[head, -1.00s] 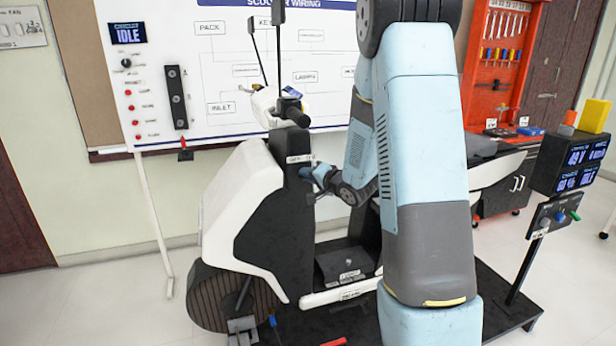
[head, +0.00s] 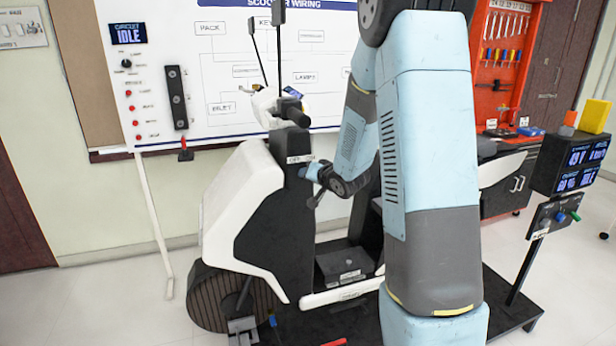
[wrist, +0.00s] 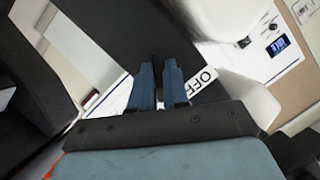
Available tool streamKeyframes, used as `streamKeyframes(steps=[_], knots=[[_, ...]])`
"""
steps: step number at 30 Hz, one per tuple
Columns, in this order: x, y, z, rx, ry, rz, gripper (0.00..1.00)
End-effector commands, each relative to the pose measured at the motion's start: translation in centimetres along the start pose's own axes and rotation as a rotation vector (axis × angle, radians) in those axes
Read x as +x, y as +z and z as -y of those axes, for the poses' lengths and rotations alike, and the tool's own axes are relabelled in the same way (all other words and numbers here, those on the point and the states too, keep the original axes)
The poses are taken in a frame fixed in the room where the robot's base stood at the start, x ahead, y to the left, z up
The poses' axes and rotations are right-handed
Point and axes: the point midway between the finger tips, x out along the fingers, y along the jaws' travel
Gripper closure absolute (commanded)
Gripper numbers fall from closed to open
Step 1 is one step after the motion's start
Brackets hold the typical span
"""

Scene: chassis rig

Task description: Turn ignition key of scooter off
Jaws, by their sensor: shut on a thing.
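The white and black scooter (head: 246,187) stands on a dark platform, its handlebar at the top. My gripper (head: 308,172) is at the black front column, just below a small white label (head: 299,159). In the wrist view my gripper (wrist: 159,80) has its two blue fingers close together against the dark panel, with a small dark piece between the tips. This is likely the ignition key, mostly hidden by the fingers. A white label reading "OFF" (wrist: 203,83) lies just right of the fingertips.
A wiring board (head: 215,60) with an "IDLE" display stands behind the scooter. A meter stand (head: 568,165) is at the right, and a red tool cabinet (head: 497,75) is behind it. A red-handled item (head: 335,342) lies on the platform.

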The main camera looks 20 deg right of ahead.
Motion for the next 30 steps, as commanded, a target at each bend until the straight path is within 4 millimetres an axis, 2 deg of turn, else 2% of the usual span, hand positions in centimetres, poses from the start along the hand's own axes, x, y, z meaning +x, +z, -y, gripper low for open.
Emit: streamKeyframes(steps=[15, 30], knots=[[0.10, 0.27, 0.37, -0.393, 0.164, 0.004, 1.00], [0.12, 0.29, 0.42, -0.539, 0.224, 0.003, 1.00]])
